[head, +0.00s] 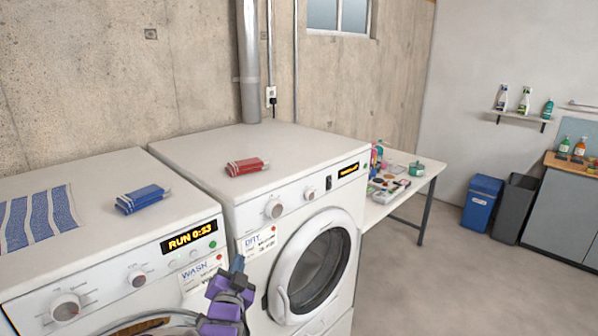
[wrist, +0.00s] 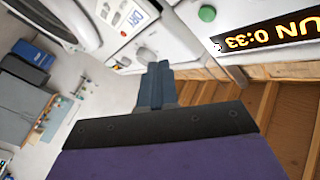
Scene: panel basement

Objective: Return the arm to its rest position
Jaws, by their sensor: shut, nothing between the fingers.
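My gripper (head: 238,264) is purple and dark, with blue-grey fingers. In the head view it is at the bottom centre, in front of the gap between the two white machines. Its fingers are shut with nothing between them. In the wrist view the closed fingers (wrist: 157,86) point up toward the machine fronts. My gripper appears apart from both machines; exact clearance is hard to judge.
A blue packet (head: 143,199) and a striped cloth (head: 38,217) lie on the washer. A red packet (head: 247,167) lies on the dryer. A cluttered table (head: 428,172) stands right of the dryer. Bins (head: 482,202) stand farther right. The floor (head: 440,285) at the lower right is clear.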

